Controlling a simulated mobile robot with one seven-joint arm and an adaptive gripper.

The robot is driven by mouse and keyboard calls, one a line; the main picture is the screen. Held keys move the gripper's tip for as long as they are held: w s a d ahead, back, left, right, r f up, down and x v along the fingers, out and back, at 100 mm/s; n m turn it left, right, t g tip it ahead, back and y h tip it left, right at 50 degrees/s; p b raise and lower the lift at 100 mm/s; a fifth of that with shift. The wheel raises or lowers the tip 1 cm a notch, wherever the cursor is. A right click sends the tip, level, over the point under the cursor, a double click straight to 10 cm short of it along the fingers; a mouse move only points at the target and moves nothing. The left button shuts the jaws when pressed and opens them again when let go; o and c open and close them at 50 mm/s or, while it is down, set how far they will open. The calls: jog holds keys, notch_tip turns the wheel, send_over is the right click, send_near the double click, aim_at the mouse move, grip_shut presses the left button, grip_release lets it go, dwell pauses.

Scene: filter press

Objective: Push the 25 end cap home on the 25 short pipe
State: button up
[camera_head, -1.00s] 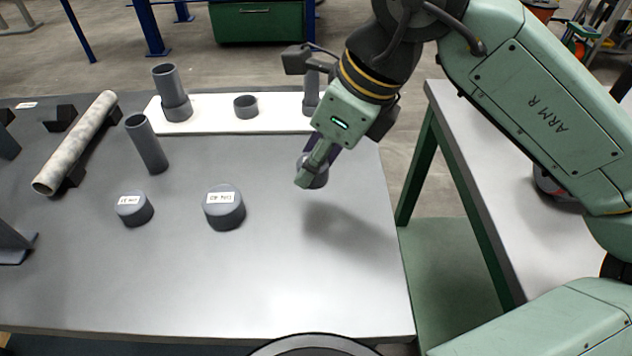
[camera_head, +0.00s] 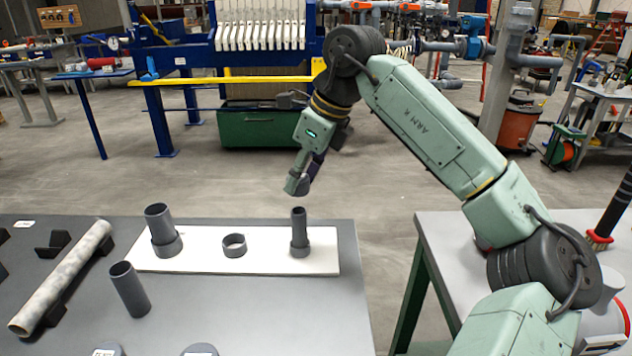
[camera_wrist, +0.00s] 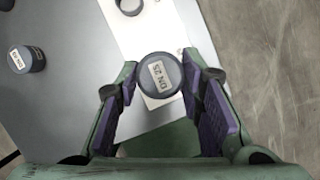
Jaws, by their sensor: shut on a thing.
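My gripper (camera_head: 298,186) is shut on a small grey end cap (camera_wrist: 160,76), whose label reads DN 25 in the wrist view. In the head view the cap (camera_head: 304,185) shows as a dark piece at the fingertips. A thin grey pipe (camera_head: 298,220), apparently the 25 short pipe, stands upright in a wider grey socket (camera_head: 299,246) at the right end of the white board (camera_head: 200,262). My gripper is above this pipe in the head view, with a gap between cap and pipe top. In the wrist view the cap hides whatever is directly below it.
A wider upright pipe (camera_head: 159,225) and a low grey ring (camera_head: 234,243) share the board. Two other caps (camera_head: 201,350) are cut off at the bottom edge. The table's right side is bare.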

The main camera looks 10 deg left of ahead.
aim_at(299, 210)
jog(key=shift+s+f+b, duration=0.1)
jog(key=shift+f+b, duration=2)
jog(key=shift+f, duration=0.8)
jog(key=shift+f+b, duration=0.4)
jog(key=shift+f, duration=0.2)
jog(key=o, duration=0.8)
jog(key=w+p+v, duration=0.1)
jog(key=p+v, duration=0.6)
jog(key=v, duration=0.4)
jog(key=shift+s, duration=0.5)
